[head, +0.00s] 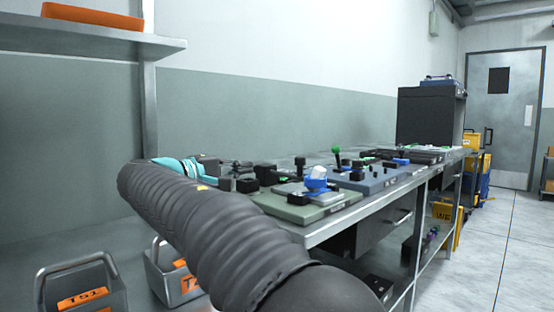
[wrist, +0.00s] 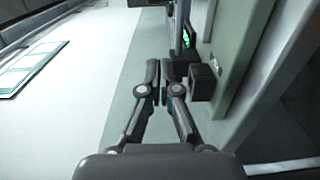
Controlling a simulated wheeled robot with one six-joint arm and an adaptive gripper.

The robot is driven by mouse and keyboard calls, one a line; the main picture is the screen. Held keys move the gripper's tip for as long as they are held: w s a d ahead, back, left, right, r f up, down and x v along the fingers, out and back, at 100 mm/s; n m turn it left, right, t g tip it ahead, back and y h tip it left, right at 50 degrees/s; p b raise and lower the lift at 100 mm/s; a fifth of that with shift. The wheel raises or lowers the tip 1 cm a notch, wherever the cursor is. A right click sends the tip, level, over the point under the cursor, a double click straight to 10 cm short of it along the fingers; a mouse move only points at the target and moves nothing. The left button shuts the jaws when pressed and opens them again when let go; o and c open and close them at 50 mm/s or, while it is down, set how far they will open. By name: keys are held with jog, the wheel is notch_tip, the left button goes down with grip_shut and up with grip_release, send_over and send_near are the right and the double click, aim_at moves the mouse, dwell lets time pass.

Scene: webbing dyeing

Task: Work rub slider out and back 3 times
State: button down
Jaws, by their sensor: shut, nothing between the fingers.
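My gripper (wrist: 159,72) is shut and empty in the wrist view, its two dark fingers close together over a grey-green surface. A small black block (wrist: 203,82) is just right of the fingertips, with a visible gap. In the head view, my arm hides part of the near end of the bench, and I cannot make out the fingertips. A green base plate (head: 300,212) there carries a blue and white block (head: 316,181) and black blocks. I cannot tell for certain which part is the rub slider.
A blue plate (head: 374,186) with a green-knobbed lever (head: 336,151) lies farther along the bench. A black cabinet (head: 430,115) stands at the far end. Grey bins (head: 84,288) sit below left. A metal post (wrist: 181,25) rises beyond my fingers.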

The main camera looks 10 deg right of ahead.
jog(key=x, duration=0.9)
jog(key=shift+w+a+r, duration=0.1)
jog(key=shift+w+r, duration=0.2)
jog(key=shift+w, duration=0.25)
jog(key=d, duration=0.1)
jog(key=s+d, duration=0.1)
jog(key=shift+s+d+b, duration=0.3)
jog(key=shift+s+d, duration=0.35)
jog(key=shift+d, duration=0.05)
